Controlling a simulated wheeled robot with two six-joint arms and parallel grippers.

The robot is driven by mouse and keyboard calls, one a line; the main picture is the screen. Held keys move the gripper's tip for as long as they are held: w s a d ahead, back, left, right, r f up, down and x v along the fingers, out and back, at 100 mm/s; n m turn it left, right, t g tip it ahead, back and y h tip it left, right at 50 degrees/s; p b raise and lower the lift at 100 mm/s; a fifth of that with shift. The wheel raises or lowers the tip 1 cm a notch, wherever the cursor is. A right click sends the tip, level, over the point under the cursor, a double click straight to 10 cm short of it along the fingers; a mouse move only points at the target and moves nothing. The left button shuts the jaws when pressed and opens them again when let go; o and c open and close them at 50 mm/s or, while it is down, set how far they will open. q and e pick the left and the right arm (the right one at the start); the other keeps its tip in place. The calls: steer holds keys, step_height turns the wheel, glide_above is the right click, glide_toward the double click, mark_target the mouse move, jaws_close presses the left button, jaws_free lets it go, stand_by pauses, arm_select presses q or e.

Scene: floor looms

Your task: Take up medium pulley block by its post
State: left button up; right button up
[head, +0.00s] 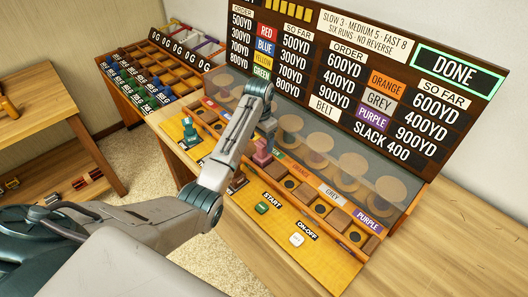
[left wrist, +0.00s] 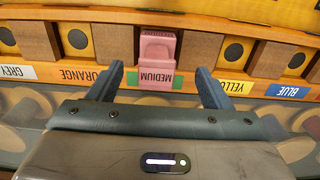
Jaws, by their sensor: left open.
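The medium pulley block (head: 262,152) is pink and stands upright in the row of the wooden console. I cannot tell how far the fingertips are from the block. In the head view my left forearm and wrist hide part of the console around the block. My right gripper is not in view.
A teal block (head: 190,131) stands farther left on the console (head: 290,225). A translucent cover with round discs (head: 318,140) lies behind the row, below the tall order board (head: 390,85). A compartment rack (head: 165,75) stands at the back left. START (head: 262,208) and ON-OFF (head: 297,239) buttons are in front.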

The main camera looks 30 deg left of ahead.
mark_target(263, 153)
arm_select(q)
steer(key=shift+s+f, duration=0.2)
steer(key=shift+f, duration=0.6)
steer(key=shift+w+d+f, duration=0.1)
steer(key=shift+w+f, duration=0.05)
steer(key=shift+f, duration=0.2)
steer(key=f, duration=0.1)
steer(key=f+p, duration=0.1)
steer(key=f, duration=0.1)
steer(key=f+p, duration=0.1)
steer(key=shift+w+d+f, duration=0.2)
steer(key=shift+w+d, duration=0.05)
steer(key=shift+w, duration=0.05)
steer(key=shift+f, duration=0.3)
steer(key=shift+c, duration=0.6)
steer(key=c, duration=1.2)
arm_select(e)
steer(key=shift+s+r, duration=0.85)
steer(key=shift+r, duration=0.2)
arm_select(q)
steer(key=shift+o, duration=0.2)
steer(key=shift+r, duration=0.1)
